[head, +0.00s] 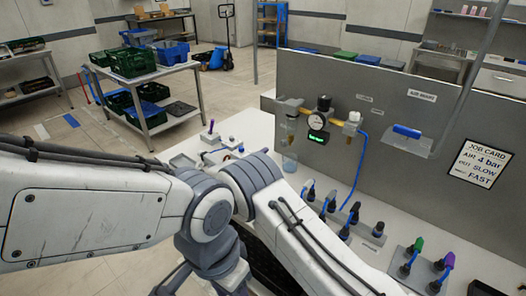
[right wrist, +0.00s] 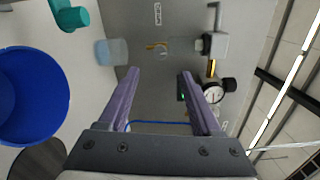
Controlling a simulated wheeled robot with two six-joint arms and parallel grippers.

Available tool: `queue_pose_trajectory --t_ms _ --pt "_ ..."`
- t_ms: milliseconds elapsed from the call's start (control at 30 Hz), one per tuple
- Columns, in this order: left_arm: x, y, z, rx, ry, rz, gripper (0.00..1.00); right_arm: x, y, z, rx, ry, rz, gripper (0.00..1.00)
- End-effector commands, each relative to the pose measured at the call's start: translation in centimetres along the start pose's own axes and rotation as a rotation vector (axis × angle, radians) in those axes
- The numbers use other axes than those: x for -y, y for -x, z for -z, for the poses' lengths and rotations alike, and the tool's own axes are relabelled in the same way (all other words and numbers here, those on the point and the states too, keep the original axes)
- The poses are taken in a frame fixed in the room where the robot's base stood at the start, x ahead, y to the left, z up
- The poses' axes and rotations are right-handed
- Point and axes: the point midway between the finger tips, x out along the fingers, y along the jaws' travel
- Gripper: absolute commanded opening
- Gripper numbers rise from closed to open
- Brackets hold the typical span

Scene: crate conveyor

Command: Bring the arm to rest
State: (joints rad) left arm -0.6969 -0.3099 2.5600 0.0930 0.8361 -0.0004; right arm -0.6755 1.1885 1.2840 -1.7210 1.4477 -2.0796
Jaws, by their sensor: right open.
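My right gripper (right wrist: 159,72) shows in the right wrist view with its two purple fingers spread and nothing between them. It faces the grey panel (right wrist: 165,22), which carries a round gauge (right wrist: 214,92) and a grey-and-brass fitting (right wrist: 214,46). In the head view, white-and-grey arm links of mine (head: 90,215) cross the lower left and middle, over the white bench. No gripper shows in the head view; the arm links hide part of the bench. My left gripper is in neither view.
The upright panel (head: 300,70) behind the bench carries a gauge (head: 320,121), a blue hose (head: 357,175) and a job card (head: 480,163). Several black-and-blue fittings (head: 328,205) stand on the bench. A blue bucket (right wrist: 28,95) and teal cup (right wrist: 72,17) are beside the right gripper.

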Motion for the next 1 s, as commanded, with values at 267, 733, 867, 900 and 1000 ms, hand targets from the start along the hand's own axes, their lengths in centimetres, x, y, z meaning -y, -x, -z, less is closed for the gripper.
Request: queue_pose_trajectory --t_ms 267,733,867,900,1000 --pt "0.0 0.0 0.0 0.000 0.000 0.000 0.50 4.3 1.9 5.6 -0.252 -0.460 -0.200 0.66" --pt "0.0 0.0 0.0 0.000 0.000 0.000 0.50 9.8 18.7 23.4 -1.373 -1.753 -0.253 0.66" --pt "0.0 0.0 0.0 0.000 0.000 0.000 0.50 10.5 24.1 27.0 -1.755 -2.015 -0.080 0.66" --pt "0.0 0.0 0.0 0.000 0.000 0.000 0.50 10.6 25.5 27.9 -1.864 -2.073 -0.014 0.66" --pt "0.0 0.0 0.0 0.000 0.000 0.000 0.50 10.8 28.3 29.5 -2.092 -2.170 0.150 0.66"
